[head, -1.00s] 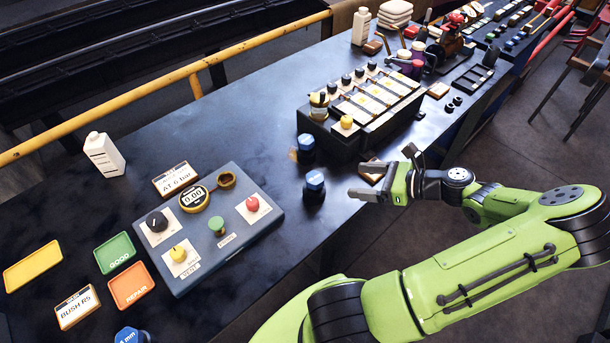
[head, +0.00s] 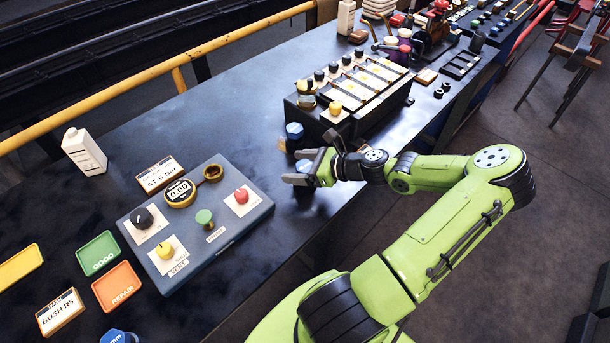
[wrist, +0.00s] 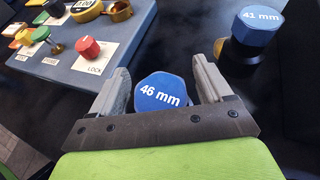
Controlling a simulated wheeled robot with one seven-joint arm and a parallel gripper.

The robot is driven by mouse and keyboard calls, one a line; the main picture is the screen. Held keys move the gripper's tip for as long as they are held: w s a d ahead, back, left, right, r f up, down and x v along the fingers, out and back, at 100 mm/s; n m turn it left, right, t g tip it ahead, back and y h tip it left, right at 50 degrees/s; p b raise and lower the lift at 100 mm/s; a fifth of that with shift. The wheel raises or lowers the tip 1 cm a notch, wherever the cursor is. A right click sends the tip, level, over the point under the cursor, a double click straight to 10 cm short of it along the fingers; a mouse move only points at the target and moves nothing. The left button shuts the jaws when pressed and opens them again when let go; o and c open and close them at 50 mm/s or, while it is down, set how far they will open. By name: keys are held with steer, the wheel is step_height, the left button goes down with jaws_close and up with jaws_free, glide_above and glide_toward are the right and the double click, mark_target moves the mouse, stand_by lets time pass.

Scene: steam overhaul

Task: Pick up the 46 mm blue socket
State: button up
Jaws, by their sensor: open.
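The 46 mm blue socket (wrist: 162,93) shows its labelled blue hexagonal top in the wrist view, between the two fingers of my gripper (wrist: 162,85). The fingers are apart, with a finger on each side of the socket, and I see a gap at least on the right side. In the head view my gripper (head: 296,166) is low over the bench near its front edge, and its fingers and palm hide most of this socket. A second blue socket marked 41 mm (wrist: 256,24) stands to the upper right in the wrist view.
The grey control panel (head: 222,232) with knobs and a gauge lies left of my gripper. The dark rack with yellow-labelled plates (head: 372,82) stands behind. Another blue socket (head: 117,337) is at the bottom left.

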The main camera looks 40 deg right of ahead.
steer(key=shift+c, duration=0.4)
steer(key=shift+r, duration=0.1)
jaws_close()
